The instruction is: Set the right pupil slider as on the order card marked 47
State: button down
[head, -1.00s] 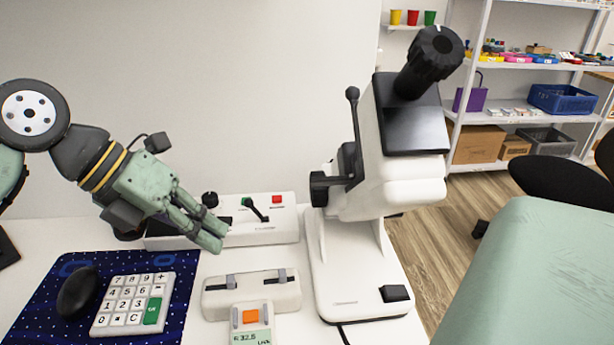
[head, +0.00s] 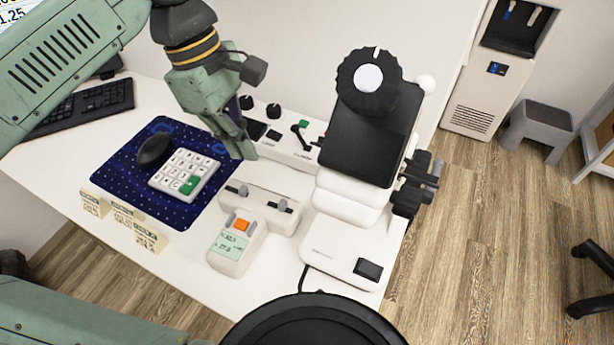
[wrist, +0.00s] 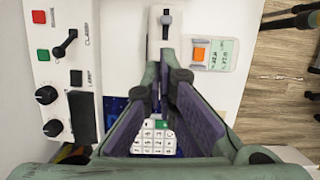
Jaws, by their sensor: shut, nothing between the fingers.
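The white slider box (head: 258,211) lies on the table with two dark slots. Its left slider knob (head: 243,191) and right slider knob (head: 284,206) show in the head view. In the wrist view one knob (wrist: 166,18), the right one, stands ahead of the fingers; the fingers hide the box's near part. My gripper (head: 245,152) is shut and empty, pointing down behind and above the box's left end; it also shows in the wrist view (wrist: 165,78). Several order cards (head: 122,218) stand at the table's front edge; their numbers are too small to read.
A handheld meter (head: 230,246) with an orange button lies in front of the box. A keypad (head: 185,174) and mouse (head: 154,150) rest on a blue mat (head: 125,180). A control panel (head: 285,145) is behind; a tall white instrument (head: 335,250) stands to the right.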

aim_at(276, 204)
jog(key=p+x, duration=0.1)
jog(key=x, duration=0.9)
jog(key=shift+p, duration=0.35)
jog(key=shift+s+d+f+b, duration=0.25)
jog(key=shift+d+b, duration=0.25)
jog(key=shift+b, duration=0.4)
jog(key=shift+d+r, duration=0.15)
jog(key=shift+r, duration=0.15)
